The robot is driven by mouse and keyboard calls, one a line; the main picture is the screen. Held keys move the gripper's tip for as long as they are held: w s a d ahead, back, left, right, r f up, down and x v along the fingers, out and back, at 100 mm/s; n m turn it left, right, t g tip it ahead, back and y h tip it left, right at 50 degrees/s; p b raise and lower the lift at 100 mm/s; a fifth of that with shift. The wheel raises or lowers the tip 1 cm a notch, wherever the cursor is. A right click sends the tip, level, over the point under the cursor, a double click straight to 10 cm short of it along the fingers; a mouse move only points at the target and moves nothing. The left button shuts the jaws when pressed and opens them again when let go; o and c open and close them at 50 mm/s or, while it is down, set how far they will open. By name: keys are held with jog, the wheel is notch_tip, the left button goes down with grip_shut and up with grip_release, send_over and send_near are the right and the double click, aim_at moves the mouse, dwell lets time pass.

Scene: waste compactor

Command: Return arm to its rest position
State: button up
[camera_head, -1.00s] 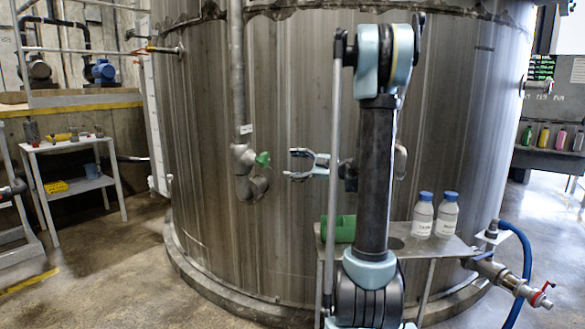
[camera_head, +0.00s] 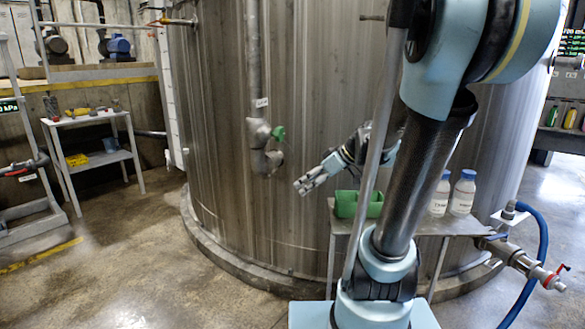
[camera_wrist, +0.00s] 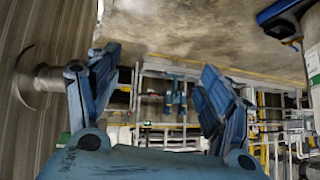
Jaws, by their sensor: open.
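My gripper (camera_head: 312,183) is in the head view in front of the large steel tank (camera_head: 310,100), left of my arm and pointing left and slightly down. In the wrist view my gripper (camera_wrist: 152,95) shows its two blue fingers spread apart with nothing between them. The green-handled valve (camera_head: 278,133) on the grey pipe is up and to the left of my gripper, apart from it. My arm partly hides the small table behind it.
The small metal table (camera_head: 435,226) carries a green container (camera_head: 346,204) and two white bottles with blue caps (camera_head: 463,193). A blue hose (camera_head: 541,250) and a red-handled valve (camera_head: 557,277) are at right. A white shelf (camera_head: 97,118) stands at left. The floor at left front is clear.

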jog(key=s+d+f+m+h, duration=0.4)
jog(key=s+d+f+m, duration=0.1)
jog(key=s, duration=0.3)
jog(key=s+d+f+m+g+h, duration=0.1)
jog(key=s+d+f+m+h, duration=0.3)
jog(key=s+d, duration=0.4)
jog(key=shift+s+d+f+m+h, duration=0.3)
jog(key=shift+s+f+m, duration=0.35)
jog(key=shift+m, duration=0.55)
jog(key=shift+w+a+f, duration=0.1)
jog(key=shift+w, duration=0.05)
jog(key=shift+w+f, duration=0.2)
jog(key=shift+w, duration=0.25)
